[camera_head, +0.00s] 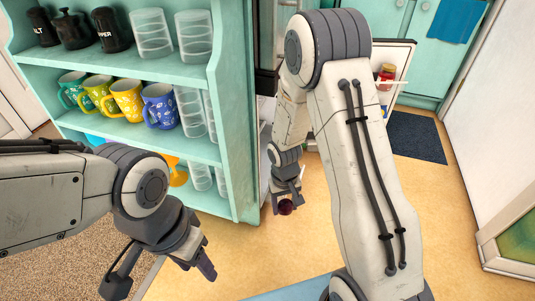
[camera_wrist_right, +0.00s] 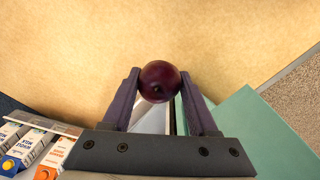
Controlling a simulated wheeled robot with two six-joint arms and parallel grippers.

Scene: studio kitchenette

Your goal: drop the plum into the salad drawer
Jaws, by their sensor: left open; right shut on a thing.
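The dark red plum (camera_head: 286,208) is held between the fingertips of my right gripper (camera_head: 287,196), above the floor just right of the teal shelf unit. In the right wrist view the plum (camera_wrist_right: 159,82) sits at the tips of both fingers, which are shut on it. My left gripper (camera_head: 160,277) is open and empty, low at the left in front of the shelves. I cannot make out the salad drawer; the fridge interior is mostly hidden behind the shelf unit and my right arm.
The teal shelf unit (camera_head: 231,120) with mugs and glasses stands close left of my right gripper. An open fridge door (camera_head: 402,60) with a red jar (camera_head: 387,72) is behind my right arm. Cartons (camera_wrist_right: 32,147) show at the wrist view's lower left. Floor (camera_head: 455,195) at the right is clear.

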